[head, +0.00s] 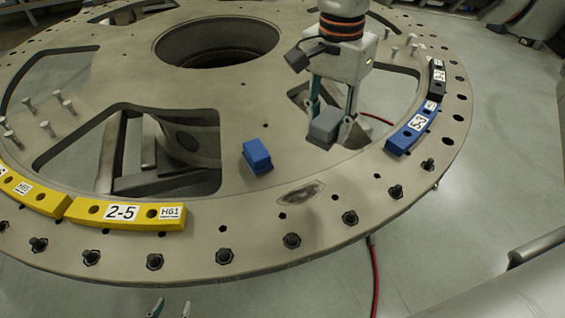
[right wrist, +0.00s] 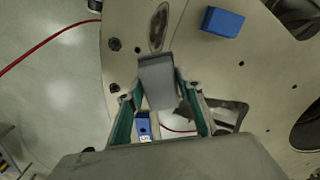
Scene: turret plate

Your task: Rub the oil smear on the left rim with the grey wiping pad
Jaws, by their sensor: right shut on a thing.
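The grey wiping pad (head: 323,129) is held between the fingertips of my right gripper (head: 332,112), above the plate and right of the blue block. In the right wrist view the pad (right wrist: 157,76) sits between the two fingers (right wrist: 160,90). The oil smear (head: 300,194) is a dark oval patch on the plate's front rim, below and left of the pad in the head view. It also shows in the right wrist view (right wrist: 158,27), just beyond the pad. My left gripper (head: 171,307) shows only its two separated fingertips at the bottom edge, empty.
A loose blue block (head: 257,156) lies on the turret plate (head: 330,235). Yellow segments (head: 124,213) line the rim at left, a blue segment (head: 412,128) at right. Bolts stand along the rim. The plate has large openings. A red cable (head: 375,275) runs on the floor.

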